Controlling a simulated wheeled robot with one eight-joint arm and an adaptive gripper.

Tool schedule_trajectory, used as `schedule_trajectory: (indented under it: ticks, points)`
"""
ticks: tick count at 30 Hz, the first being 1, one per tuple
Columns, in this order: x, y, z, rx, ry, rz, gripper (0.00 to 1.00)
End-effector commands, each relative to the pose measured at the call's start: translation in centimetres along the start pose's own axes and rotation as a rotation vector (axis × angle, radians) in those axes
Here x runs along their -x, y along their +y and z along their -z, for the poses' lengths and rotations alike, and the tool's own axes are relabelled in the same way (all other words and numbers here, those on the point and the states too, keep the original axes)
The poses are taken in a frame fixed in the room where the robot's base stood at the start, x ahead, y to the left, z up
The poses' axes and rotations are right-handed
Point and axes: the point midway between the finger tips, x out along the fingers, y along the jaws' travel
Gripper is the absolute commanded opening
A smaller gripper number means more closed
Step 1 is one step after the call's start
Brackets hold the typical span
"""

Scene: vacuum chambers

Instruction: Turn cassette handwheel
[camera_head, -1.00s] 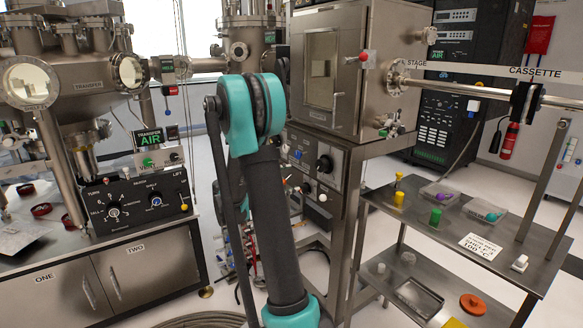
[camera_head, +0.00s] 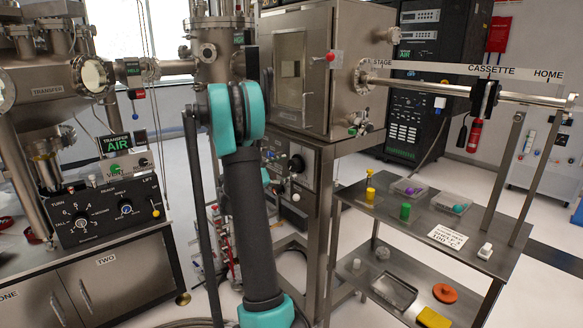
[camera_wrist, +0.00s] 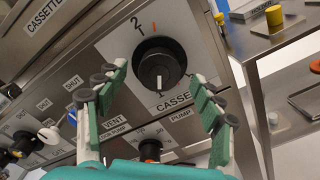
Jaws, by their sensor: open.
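A round black knob (camera_wrist: 158,70) with a pale pointer mark sits on a grey panel in the wrist view. The digits 2 and 1 are printed by its dial, and a partly covered label starting "CASSE" (camera_wrist: 172,99) is below it. My gripper (camera_wrist: 156,76) is open in front of this panel, one green finger to the knob's left and one to its right. I see no contact with the knob, and the depth between them is hard to judge.
Smaller knobs with "SHUT", "VENT" and "PUMP" labels crowd the panel; a white-tipped lever (camera_wrist: 48,134) sticks out at left. A steel shelf table (camera_head: 470,248) with small coloured pieces stands at right. A long rod (camera_head: 430,87) runs from the chamber above it.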

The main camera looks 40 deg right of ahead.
Motion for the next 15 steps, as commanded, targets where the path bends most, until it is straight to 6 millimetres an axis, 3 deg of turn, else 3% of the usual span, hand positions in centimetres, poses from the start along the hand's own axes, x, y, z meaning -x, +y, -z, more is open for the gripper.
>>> schedule_trajectory:
  ticks: [6, 15]
  points:
    - [-2.6, 0.0, 0.0, 0.000, -0.001, 0.002, 0.68]
    - [-3.2, 0.0, 0.0, 0.000, 0.000, 0.000, 0.68]
